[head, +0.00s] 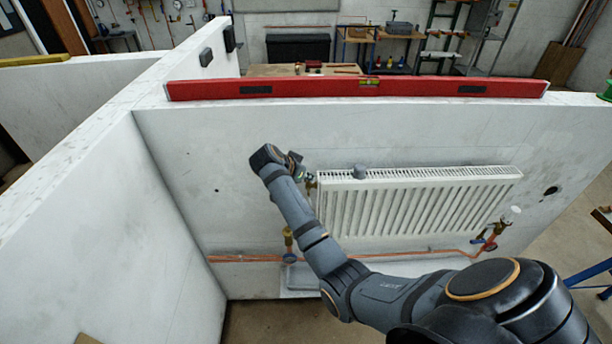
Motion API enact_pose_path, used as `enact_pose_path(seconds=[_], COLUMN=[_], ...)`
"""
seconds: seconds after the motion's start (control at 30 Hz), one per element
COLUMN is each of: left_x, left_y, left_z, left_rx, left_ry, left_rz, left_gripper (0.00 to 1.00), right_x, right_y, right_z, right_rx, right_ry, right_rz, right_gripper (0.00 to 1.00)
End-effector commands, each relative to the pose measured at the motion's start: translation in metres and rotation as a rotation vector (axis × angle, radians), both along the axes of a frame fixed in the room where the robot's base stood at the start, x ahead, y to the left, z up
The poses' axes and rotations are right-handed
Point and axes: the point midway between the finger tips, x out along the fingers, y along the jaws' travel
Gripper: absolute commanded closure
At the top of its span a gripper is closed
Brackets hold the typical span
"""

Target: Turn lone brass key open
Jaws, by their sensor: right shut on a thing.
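A white radiator (420,200) hangs on the white bay wall. My right gripper (304,175) is at the radiator's upper left end, its arm reaching in from the lower right. Its fingers are small and partly hidden behind the wrist. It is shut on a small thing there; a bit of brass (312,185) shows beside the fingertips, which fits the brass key. The key's shape and how far it is turned cannot be made out. My left gripper is not in view.
A brass valve with blue (289,240) stands below left on a copper pipe (240,258); another valve (489,236) is at the lower right. A red level (360,88) lies along the wall top.

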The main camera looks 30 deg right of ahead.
Motion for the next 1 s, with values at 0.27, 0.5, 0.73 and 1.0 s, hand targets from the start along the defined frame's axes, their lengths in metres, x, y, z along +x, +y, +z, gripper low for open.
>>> enact_pose_path(seconds=[0.27, 0.5, 0.73, 1.0], left_x=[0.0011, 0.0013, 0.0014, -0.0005], left_y=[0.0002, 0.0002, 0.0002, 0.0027], left_z=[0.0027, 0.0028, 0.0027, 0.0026], left_rx=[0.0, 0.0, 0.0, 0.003], left_ry=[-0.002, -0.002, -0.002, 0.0], left_rz=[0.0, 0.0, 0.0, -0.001], left_gripper=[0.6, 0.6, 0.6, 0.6], right_x=[-0.0026, -0.002, -0.0021, -0.002], right_y=[-0.0014, -0.0012, -0.0012, -0.0008], right_z=[0.0015, 0.0018, 0.0013, 0.0008], right_rx=[-0.002, -0.001, -0.002, 0.0], right_ry=[-0.002, -0.002, -0.002, 0.0], right_rz=[0.241, 0.246, 0.244, 0.228], right_gripper=[1.0, 1.0, 0.71, 0.71])
